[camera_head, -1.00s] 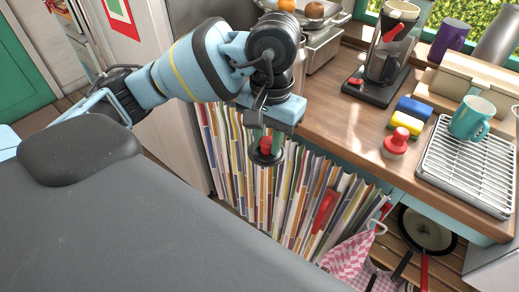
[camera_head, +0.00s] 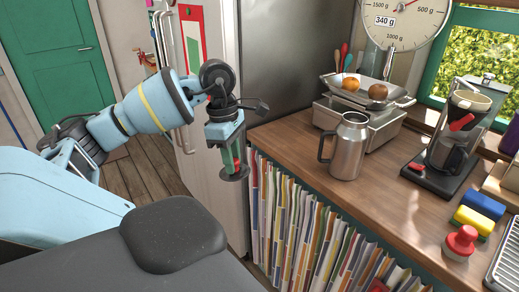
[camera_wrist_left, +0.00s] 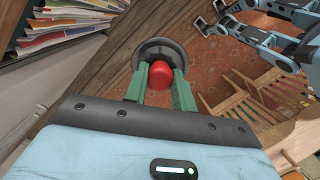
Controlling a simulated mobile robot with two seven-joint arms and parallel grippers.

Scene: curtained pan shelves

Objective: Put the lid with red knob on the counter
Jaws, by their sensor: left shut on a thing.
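The lid with red knob (camera_head: 234,175) is a small dark round lid held in the air left of the counter (camera_head: 390,205). Its red knob (camera_wrist_left: 161,74) and grey rim (camera_wrist_left: 148,45) also show in the left wrist view. My left gripper (camera_head: 237,160) is shut on the knob, with its green fingers on either side of it. The lid hangs beyond the counter's left end, near the fridge. Part of my right arm shows at the top right of the left wrist view; its jaw opening is unclear.
A steel jug (camera_head: 346,148) stands near the counter's left end. Behind it is a scale (camera_head: 365,120) with fruit. A coffee maker (camera_head: 447,150), sponges (camera_head: 474,218) and a red-knobbed item (camera_head: 460,243) are farther right. Books (camera_head: 300,225) fill the shelf below. Bare counter lies around the jug.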

